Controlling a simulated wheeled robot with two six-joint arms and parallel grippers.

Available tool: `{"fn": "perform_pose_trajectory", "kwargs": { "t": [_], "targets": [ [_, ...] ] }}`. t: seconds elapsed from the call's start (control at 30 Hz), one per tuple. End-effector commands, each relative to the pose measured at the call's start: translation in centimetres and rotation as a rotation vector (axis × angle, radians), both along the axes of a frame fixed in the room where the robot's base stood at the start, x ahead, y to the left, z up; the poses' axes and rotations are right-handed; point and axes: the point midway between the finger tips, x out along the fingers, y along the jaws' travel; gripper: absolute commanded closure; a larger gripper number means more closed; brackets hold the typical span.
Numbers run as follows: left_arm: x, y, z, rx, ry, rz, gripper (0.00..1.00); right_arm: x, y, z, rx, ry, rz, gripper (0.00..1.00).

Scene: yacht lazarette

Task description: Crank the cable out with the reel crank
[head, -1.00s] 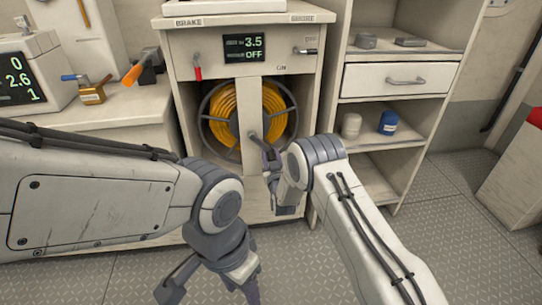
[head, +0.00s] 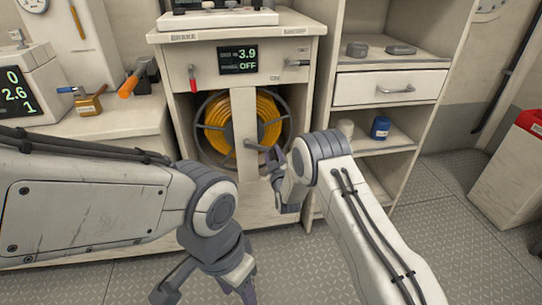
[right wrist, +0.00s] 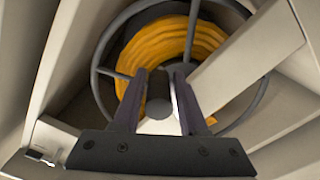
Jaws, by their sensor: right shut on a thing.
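The reel of yellow-orange cable (head: 213,118) sits in an open bay of the cabinet, behind a pale upright bar (head: 245,120). A grey crank (head: 256,146) sticks out from the front of that bar. My right gripper (head: 279,160) is at the crank's outer end. In the right wrist view its fingers are shut around the dark round crank handle (right wrist: 158,107). The display (head: 238,59) above the reel reads 3.9 and OFF; its smaller text is hard to read. My left gripper (head: 205,288) hangs low in front, empty, with its fingers apart.
A red lever (head: 192,78) is under the BRAKE label, and another lever (head: 297,64) is at the panel's right. A shelf unit (head: 388,100) with a drawer stands right of the cabinet. A bench with tools (head: 90,105) is at left.

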Motion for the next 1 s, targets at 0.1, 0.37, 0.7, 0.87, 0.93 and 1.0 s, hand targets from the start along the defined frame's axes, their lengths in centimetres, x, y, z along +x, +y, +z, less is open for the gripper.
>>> {"fn": "perform_pose_trajectory", "kwargs": {
  "t": [0.1,0.37,0.7,0.87,0.93,1.0],
  "targets": [
    [0.00,0.00,0.30,0.000,0.000,0.000,0.50,0.18,-0.55,0.75,-0.025,-0.013,-0.011,1.00],
    [0.00,0.00,0.36,0.000,0.000,0.000,0.50,0.20,-0.60,0.91,-0.050,-0.017,-0.011,1.00],
    [0.00,0.00,0.35,0.000,0.000,0.000,0.50,0.21,-0.52,0.93,-0.049,-0.018,-0.009,0.39],
    [0.00,0.00,0.34,0.000,0.000,0.000,0.50,0.14,-0.30,0.78,-0.051,-0.015,-0.005,0.39],
    [0.00,0.00,0.34,0.000,0.000,0.000,0.50,0.13,-0.19,0.74,-0.051,-0.014,-0.003,0.39],
    [0.00,0.00,0.36,0.000,0.000,0.000,0.50,0.08,-0.16,0.70,-0.053,-0.013,-0.001,0.39]
  ]
}}
